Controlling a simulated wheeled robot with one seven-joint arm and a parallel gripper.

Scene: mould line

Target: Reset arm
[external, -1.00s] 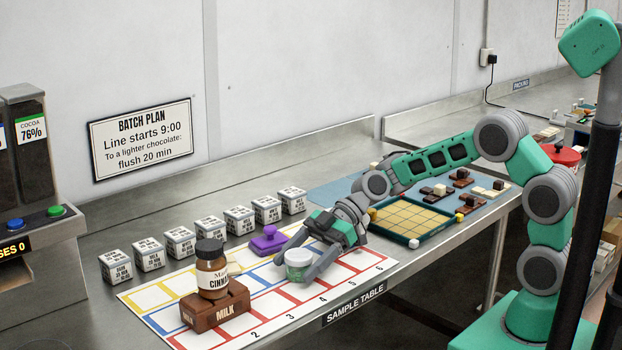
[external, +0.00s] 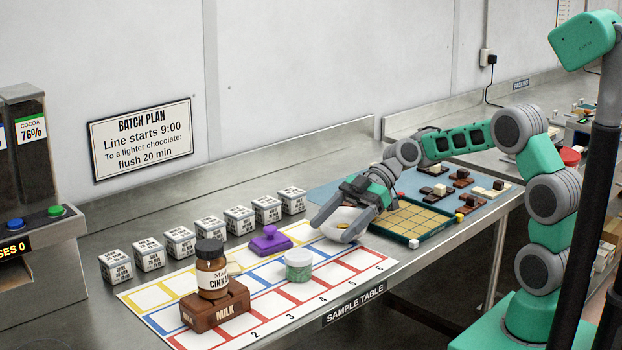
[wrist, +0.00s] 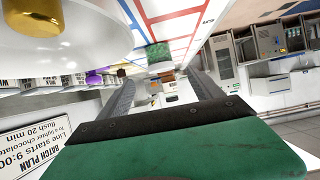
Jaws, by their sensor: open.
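My gripper (external: 332,230) is open and empty above the right part of the numbered mat (external: 382,264), next to a white bowl (external: 337,215). Its two fingers also show in the wrist view (wrist: 160,79), spread apart. A small jar with a white lid and green body (external: 298,266) stands on the mat, apart from the fingers; its green shows between them in the wrist view (wrist: 158,53). The bowl, with a gold piece (wrist: 28,12), fills the upper left of the wrist view. My gripper partly hides the bowl in the external view.
A cinnamon jar (external: 212,272) stands on a brown MILK block (external: 215,309). A green-framed grid tray (external: 440,236) and chocolate pieces (external: 460,178) are at the right.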

